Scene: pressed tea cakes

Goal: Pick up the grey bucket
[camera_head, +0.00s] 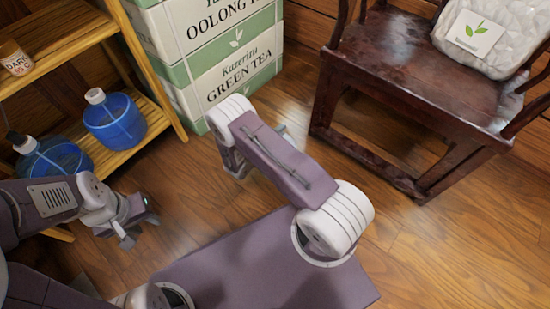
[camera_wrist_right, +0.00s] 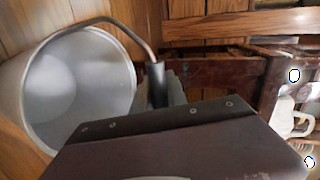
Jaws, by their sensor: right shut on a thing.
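The grey bucket (camera_wrist_right: 80,85) shows in the right wrist view at the left, its open mouth and pale inside facing the camera. Its thin curved wire handle (camera_wrist_right: 110,20) runs to a dark grip (camera_wrist_right: 157,85). My right gripper (camera_wrist_right: 170,90) is shut on the handle at this grip; its fingers are partly hidden by the wrist housing. In the head view the bucket is not seen, and my right arm hides most of its own gripper. My left gripper (camera_head: 133,232) hangs empty at the lower left of the head view, below the shelf; its finger gap is too small to judge.
A wooden shelf (camera_head: 55,45) with blue water jugs (camera_head: 114,121) stands at the left. Stacked tea boxes (camera_head: 225,70) stand at the back. A dark wooden chair (camera_head: 400,75) with a white cushion (camera_head: 510,40) stands at the right. Wooden floor (camera_head: 450,245) lies clear at the lower right.

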